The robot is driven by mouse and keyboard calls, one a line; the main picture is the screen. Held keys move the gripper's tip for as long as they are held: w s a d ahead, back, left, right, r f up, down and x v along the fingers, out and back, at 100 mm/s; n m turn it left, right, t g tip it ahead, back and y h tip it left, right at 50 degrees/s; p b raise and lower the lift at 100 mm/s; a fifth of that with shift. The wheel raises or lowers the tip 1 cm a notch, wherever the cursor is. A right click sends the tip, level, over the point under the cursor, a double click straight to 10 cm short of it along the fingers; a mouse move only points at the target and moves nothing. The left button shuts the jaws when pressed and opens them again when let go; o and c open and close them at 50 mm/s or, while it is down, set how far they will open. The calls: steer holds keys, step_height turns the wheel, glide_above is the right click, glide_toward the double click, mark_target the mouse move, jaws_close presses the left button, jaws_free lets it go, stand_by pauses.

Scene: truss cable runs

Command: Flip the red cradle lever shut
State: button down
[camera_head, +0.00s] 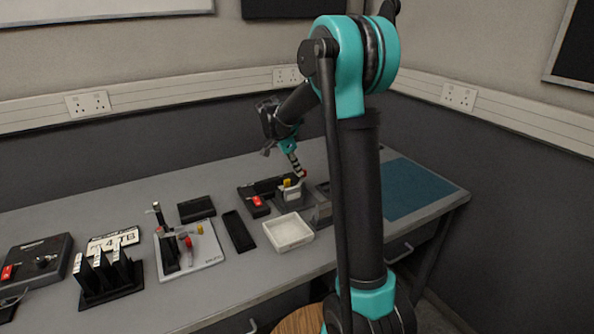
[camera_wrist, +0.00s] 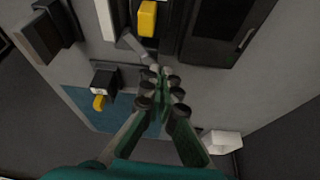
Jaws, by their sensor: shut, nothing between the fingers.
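Several red parts show in the head view, and I cannot tell for certain which is the cradle lever. One red lever-like piece (camera_head: 257,201) sits on a low black block near the middle of the bench. A small red spot (camera_head: 304,173) shows right by my gripper (camera_head: 297,166), partly hidden. My gripper points down over the bench behind the white tray. In the wrist view my gripper (camera_wrist: 160,75) has its fingers together and empty. No red lever is visible in that view; it shows a yellow piece (camera_wrist: 147,18) on a dark fixture and a grey angled bar (camera_wrist: 134,46) by the fingertips.
A white open tray (camera_head: 289,232) stands in front of my gripper. A white board (camera_head: 196,250) with a clamp-like stand and red and yellow parts lies to the left. A black rack (camera_head: 110,281) and black box (camera_head: 34,258) are farther left. A blue mat (camera_head: 415,188) at right is clear.

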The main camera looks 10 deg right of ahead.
steer(key=shift+w+d+m+g, duration=0.15)
steer(key=shift+m+g, duration=0.25)
steer(key=shift+m, duration=0.6)
steer(key=shift+d, duration=0.25)
stand_by(0.3)
steer(key=shift+s+a, duration=0.1)
steer(key=shift+s, duration=0.7)
steer(key=v, duration=1.2)
